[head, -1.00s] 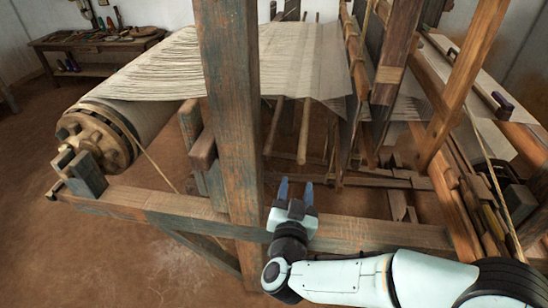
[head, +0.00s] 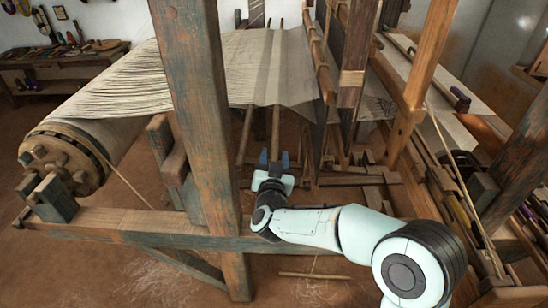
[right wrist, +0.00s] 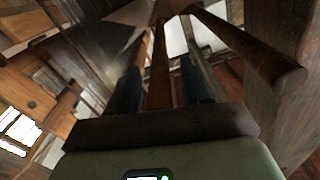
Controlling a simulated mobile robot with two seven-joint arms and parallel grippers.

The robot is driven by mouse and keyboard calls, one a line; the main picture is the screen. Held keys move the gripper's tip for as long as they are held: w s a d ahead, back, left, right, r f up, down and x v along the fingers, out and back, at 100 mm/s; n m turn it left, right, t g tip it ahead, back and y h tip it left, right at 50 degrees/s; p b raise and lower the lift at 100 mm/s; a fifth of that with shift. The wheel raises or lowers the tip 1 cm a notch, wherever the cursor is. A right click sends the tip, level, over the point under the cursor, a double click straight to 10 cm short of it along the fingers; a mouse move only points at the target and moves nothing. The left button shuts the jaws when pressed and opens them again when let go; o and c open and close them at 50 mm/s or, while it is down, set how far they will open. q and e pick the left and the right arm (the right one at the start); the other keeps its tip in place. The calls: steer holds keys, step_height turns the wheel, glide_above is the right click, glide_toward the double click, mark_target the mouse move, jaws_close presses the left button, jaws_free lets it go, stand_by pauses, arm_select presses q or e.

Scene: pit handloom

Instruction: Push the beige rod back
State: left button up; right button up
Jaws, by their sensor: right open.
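Two long rods hang slanting under the cloth in the head view. The right-hand, beige-brown rod (head: 275,128) runs down to my right gripper (head: 274,158), which hides its lower end. The left-hand rod (head: 245,135) is beside it, clear of the gripper. In the right wrist view, a brown rod (right wrist: 159,65) lies between the two dark fingers of my open right gripper (right wrist: 162,85), with gaps at both sides. I cannot tell whether it touches the palm. A thicker, darker rod (right wrist: 250,48) with a round end passes to the right of the fingers. My left gripper is not in view.
A thick wooden post (head: 190,120) stands left of my right arm. A horizontal beam (head: 120,222) crosses under the forearm. The warp sheet (head: 170,80) spreads above, and loom posts (head: 355,80) stand to the right. A tool bench (head: 70,60) is at the back left.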

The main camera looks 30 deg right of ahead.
steer(key=shift+c, duration=0.4)
jaws_close()
steer(key=w+a, duration=0.1)
steer(key=a, duration=0.1)
steer(key=w+a+p, duration=0.1)
steer(key=shift+w+a, duration=0.1)
steer(key=shift+a, duration=0.25)
steer(key=shift+o, duration=0.4)
jaws_free()
steer(key=shift+a, duration=0.15)
